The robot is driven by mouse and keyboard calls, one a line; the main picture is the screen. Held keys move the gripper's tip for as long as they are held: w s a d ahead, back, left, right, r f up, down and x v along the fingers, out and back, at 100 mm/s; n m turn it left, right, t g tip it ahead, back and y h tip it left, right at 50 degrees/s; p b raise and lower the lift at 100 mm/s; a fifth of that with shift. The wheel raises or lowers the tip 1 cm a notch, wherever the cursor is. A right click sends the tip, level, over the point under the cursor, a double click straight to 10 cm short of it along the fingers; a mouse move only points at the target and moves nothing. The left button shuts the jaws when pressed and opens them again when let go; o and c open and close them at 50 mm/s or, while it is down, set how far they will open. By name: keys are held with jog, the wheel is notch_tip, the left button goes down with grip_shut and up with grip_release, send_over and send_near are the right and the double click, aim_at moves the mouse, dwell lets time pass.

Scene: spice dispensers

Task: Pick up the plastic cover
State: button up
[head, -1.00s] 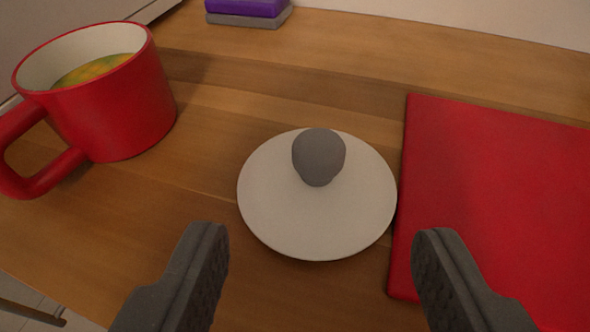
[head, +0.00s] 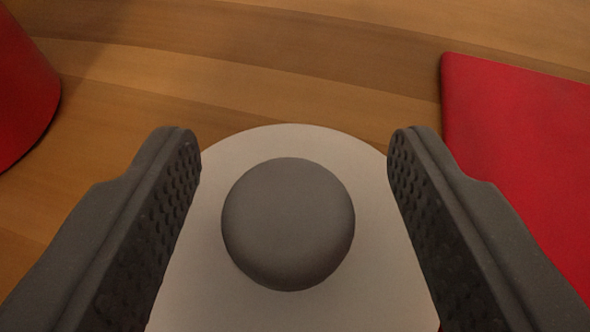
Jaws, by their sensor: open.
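The plastic cover (head: 290,145) is a round, pale disc lying on the wooden surface. Its rounded grey knob (head: 288,224) stands up from its middle. My gripper (head: 294,150) is open, with one dark finger on each side of the knob. There is a visible gap between the knob and each finger, and nothing is held. The fingers overlap the left and right edges of the cover in the picture. The cover's near edge runs out of the frame.
A red mug (head: 20,90) shows partly at the left edge. A flat red board or book (head: 520,140) lies on the right, partly behind the right finger. The wooden surface (head: 260,75) beyond the cover is clear.

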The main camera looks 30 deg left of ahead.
jog(key=shift+w, duration=0.1)
jog(key=c, duration=1.1)
jog(key=shift+o, duration=0.2)
